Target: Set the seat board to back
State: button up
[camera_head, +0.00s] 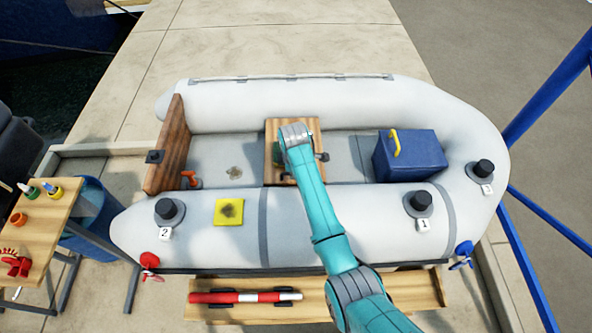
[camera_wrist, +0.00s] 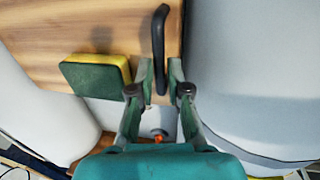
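The seat board (camera_head: 275,133) is a wooden plank lying across the middle of the white inflatable boat, partly covered by my arm. In the wrist view its wood (camera_wrist: 60,30) fills the upper left, with a black bar handle (camera_wrist: 159,40) standing on it. My gripper (camera_wrist: 161,70) is open, with one finger on each side of the handle's lower end. Narrow gaps seem to show beside the handle; contact is unclear. In the head view my arm's end hides the fingers. A green-and-yellow sponge (camera_wrist: 95,76) sits on the board just left of the fingers.
A blue box (camera_head: 408,158) with a yellow handle stands right of the board. A wooden transom (camera_head: 170,150) closes the boat's left end, near an orange-handled item (camera_head: 190,179). Bare floor (camera_head: 222,150) lies left of the board. A yellow patch (camera_head: 229,212) lies on the near tube.

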jog(key=shift+o, duration=1.2)
jog(key=shift+a, duration=0.1)
notch_tip(320, 180, up, 12)
jog(key=s, duration=0.2)
jog(key=shift+s, duration=0.2)
jog(key=shift+f, duration=0.2)
